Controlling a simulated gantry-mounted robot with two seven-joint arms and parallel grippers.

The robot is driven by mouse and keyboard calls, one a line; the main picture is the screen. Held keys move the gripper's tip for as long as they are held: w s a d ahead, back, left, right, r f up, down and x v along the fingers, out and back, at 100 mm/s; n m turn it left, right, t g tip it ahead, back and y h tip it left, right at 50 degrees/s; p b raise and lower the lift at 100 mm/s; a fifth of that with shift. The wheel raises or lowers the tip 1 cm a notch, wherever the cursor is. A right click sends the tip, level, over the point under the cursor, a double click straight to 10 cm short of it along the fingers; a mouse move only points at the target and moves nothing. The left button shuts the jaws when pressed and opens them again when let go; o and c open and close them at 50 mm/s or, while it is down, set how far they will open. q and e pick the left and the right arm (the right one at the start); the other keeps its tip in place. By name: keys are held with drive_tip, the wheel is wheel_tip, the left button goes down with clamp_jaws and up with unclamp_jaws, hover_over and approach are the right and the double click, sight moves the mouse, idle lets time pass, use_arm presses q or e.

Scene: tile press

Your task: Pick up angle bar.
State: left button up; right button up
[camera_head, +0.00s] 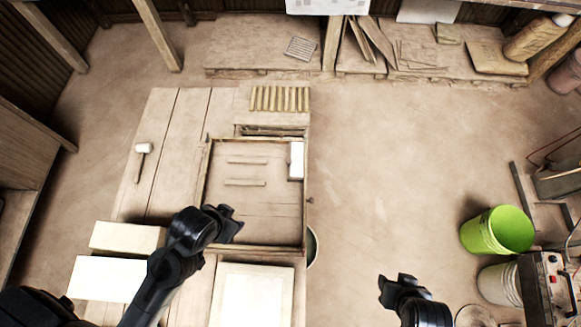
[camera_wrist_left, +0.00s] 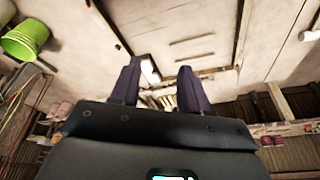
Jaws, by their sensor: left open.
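Two thin, pale bars, the upper one (camera_head: 248,160) and the lower one (camera_head: 245,183), lie in a shallow wooden frame (camera_head: 306,215) on the worktable. I cannot tell whether either is an angle bar. They also show as thin strips in the left wrist view, beyond the fingers. My left gripper (camera_head: 231,222) is over the lower left part of the frame, below the bars in the head view. Its fingers (camera_wrist_left: 158,88) are open and nothing is between them. My right gripper (camera_head: 395,284) is right of the table over the floor, apart from the frame, and looks open and empty.
A white block (camera_head: 296,160) sits at the frame's right edge. Several yellowish slats (camera_head: 279,98) lie above the frame. A mallet (camera_head: 143,150) and pale blocks (camera_head: 125,237) lie on the left.

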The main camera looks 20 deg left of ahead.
use_arm(q)
drive_tip(key=shift+c, duration=0.9)
drive_tip(key=shift+d, duration=0.15)
